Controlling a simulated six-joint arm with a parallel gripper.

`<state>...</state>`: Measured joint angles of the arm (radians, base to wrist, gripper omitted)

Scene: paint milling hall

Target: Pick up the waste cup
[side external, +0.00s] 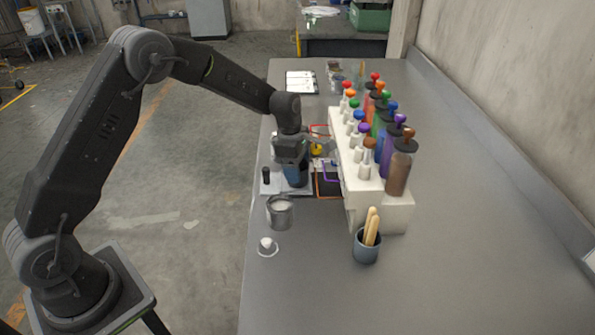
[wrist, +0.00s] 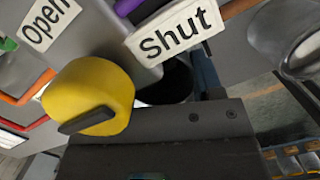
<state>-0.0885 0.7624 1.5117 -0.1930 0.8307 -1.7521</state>
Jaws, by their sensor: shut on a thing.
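The waste cup, as I take it, is the dark blue cup (side external: 296,176) under my gripper (side external: 293,160), left of the white dispenser block in the side view. My gripper is shut on it. In the wrist view its dark opening (wrist: 172,84) shows just beyond the edge of my gripper's dark body, which hides most of it. The cup looks about upright; I cannot tell whether its base touches the surface below.
A yellow knob (wrist: 90,92) with Open and Shut labels is close beside. The dispenser block (side external: 362,190) carries several coloured bottles. A metal cup (side external: 280,213) with pale contents and a cup of wooden sticks (side external: 366,248) stand nearer. The bench's right side is clear.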

